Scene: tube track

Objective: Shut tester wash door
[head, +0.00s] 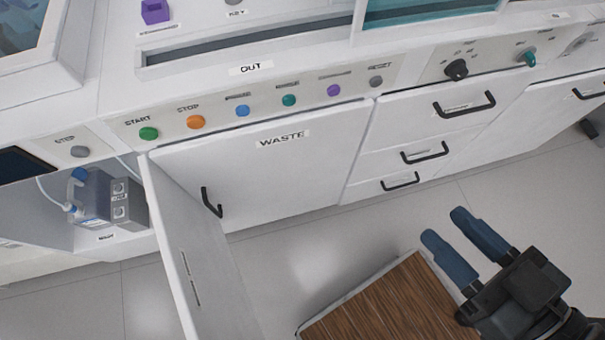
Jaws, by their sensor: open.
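The wash door (205,265) is a white panel standing wide open at the lower left, swung out from the machine front. Its upper edge meets the cabinet near the left side of the waste door, and its lower part runs out of the picture. Dark slots show on its face. The open bay left of it holds a bottle with a blue cap (90,192) and a grey box (125,202); the small label below them is hard to read. My gripper (447,227) is at the lower right, open and empty, with blue fingers, well apart from the door.
The waste door (275,165) is shut, with a black handle (211,203). Shut drawers (415,125) with black handles stand right of it. Coloured buttons (242,110) line the panel above. A wood-topped surface (385,305) lies below my gripper. Bare floor (310,250) shows between.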

